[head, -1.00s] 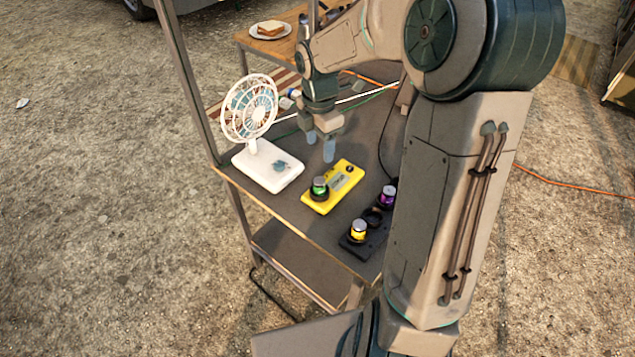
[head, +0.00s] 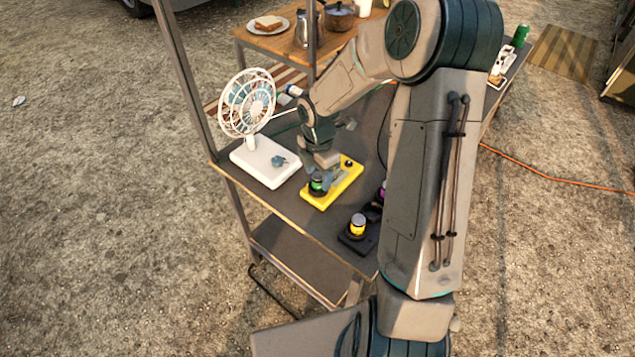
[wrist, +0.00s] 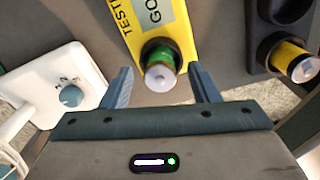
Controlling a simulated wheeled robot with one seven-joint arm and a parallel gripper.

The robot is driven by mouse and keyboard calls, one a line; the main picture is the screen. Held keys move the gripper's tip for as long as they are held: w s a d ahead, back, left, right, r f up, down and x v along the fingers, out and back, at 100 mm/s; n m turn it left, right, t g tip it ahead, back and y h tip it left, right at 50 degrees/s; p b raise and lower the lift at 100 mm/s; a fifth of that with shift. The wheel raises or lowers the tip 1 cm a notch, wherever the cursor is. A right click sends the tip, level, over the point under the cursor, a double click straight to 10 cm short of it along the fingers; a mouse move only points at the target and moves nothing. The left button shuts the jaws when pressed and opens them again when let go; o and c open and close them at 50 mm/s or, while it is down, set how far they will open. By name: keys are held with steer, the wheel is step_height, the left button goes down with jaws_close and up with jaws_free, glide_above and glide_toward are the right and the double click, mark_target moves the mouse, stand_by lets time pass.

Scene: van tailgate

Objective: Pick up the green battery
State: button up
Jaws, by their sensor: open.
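The green battery (wrist: 160,68) stands in a dark round socket on the yellow tester (wrist: 120,15), its pale metal cap facing the wrist camera. In the head view the green battery (head: 317,186) is at the near left end of the yellow tester (head: 338,192), partly hidden by my gripper. My gripper (wrist: 158,82) is open, with one finger on each side of the battery in the wrist view. Gaps show between the fingers and the battery. In the head view my gripper (head: 322,178) is low over the tester's near end.
A white fan (head: 265,165) stands left of the tester. To the right, a black holder (head: 352,245) carries a yellow battery (head: 358,224); a purple battery (head: 381,193) is partly behind my arm. The bench's front edge is close to the tester.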

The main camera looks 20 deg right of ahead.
steer(key=shift+f, duration=0.65)
jaws_close()
